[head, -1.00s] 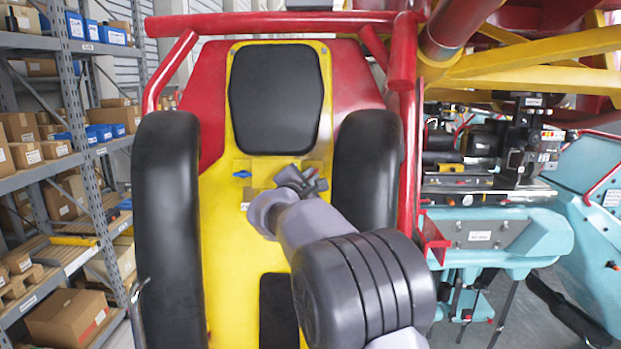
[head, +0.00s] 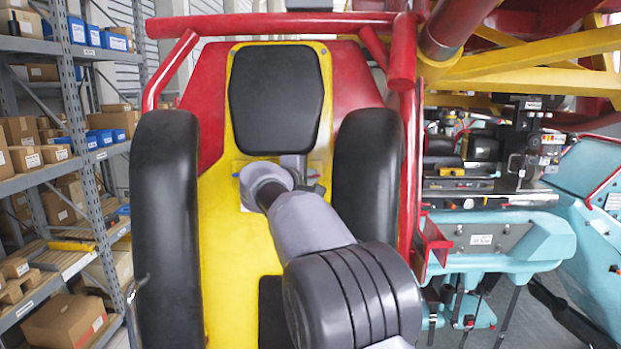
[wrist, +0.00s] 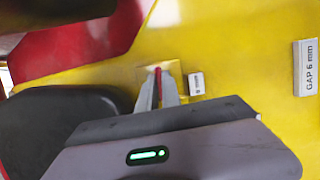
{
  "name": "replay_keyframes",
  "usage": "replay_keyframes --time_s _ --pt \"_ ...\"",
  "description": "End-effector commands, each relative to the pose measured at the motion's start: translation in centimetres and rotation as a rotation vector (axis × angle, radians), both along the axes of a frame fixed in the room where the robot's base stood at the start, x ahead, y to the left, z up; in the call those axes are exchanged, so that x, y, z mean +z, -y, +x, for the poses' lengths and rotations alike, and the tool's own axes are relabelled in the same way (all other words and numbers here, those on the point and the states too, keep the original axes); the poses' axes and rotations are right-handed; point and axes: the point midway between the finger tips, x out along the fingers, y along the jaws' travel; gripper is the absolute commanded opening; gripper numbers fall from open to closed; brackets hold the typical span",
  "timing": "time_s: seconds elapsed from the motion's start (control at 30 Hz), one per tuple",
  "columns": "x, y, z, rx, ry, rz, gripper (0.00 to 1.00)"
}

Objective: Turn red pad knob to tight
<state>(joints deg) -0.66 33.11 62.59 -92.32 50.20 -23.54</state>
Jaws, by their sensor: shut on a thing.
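The red pad knob (wrist: 158,76) shows as a narrow red piece between the fingertips in the wrist view, in front of a small yellow plate (wrist: 174,72). My gripper (wrist: 158,90) is shut on the red knob, and its two grey fingers stand on either side of it. Most of the knob is hidden by the fingers, and I cannot read its setting. In the head view my wrist covers the knob area, just below the black back pad (head: 276,100) of the yellow seat (head: 232,260).
A small white label (wrist: 196,83) sits beside the plate, and a "GAP 6 mm" label (wrist: 306,67) is farther right. Black side pads (head: 165,215) (head: 367,180) flank the seat. A red frame tube (head: 404,150) runs close on the right. Shelves (head: 60,165) stand at left.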

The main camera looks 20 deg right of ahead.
Motion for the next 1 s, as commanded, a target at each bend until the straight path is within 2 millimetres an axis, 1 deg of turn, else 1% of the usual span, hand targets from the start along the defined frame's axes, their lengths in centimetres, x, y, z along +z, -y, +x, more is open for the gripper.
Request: replay_keyframes --time_s 0.2,0.63,0.67,0.7,0.77,1.0 --pt "0.04 0.02 0.0 -0.01 0.017 0.039 0.0" --pt "0.03 0.04 -0.01 -0.013 0.02 0.047 0.0" --pt "0.03 0.04 -0.01 -0.013 0.02 0.047 0.12" --pt "0.03 0.04 -0.01 -0.013 0.02 0.047 0.2" --pt "0.03 0.04 -0.01 -0.013 0.02 0.046 0.3" --pt "0.01 0.02 0.0 -0.012 0.019 0.046 0.3"
